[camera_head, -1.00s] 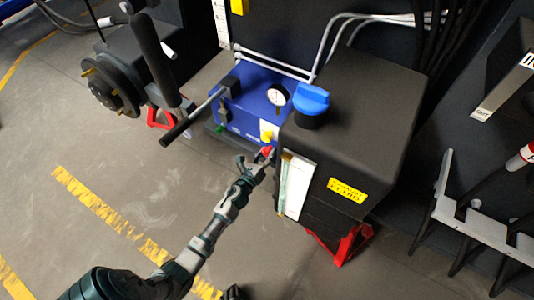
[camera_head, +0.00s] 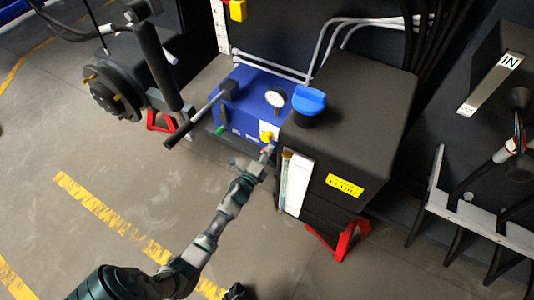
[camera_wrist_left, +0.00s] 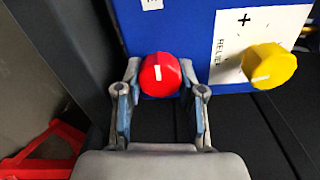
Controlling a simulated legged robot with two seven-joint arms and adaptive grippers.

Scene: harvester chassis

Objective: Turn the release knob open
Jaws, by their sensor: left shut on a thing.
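The red round knob (camera_wrist_left: 161,74) with a short white mark sits at the edge of the blue unit, between the two fingers of my left gripper (camera_wrist_left: 160,95) in the left wrist view. The fingers are shut on it from both sides. The white mark stands nearly upright in that view. In the head view my left gripper (camera_head: 266,156) reaches the front of the blue unit (camera_head: 245,103), and the knob is mostly hidden by it. A yellow knob (camera_wrist_left: 269,65) sits to the right, on a white label (camera_wrist_left: 245,38) reading RELIEF; it also shows in the head view (camera_head: 266,137).
A black tank (camera_head: 355,110) with a blue cap (camera_head: 309,101) stands close on the right of the blue unit. A black-handled lever (camera_head: 178,134) sticks out at left. A white gauge (camera_head: 275,98) is on top. Floor in front is clear.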

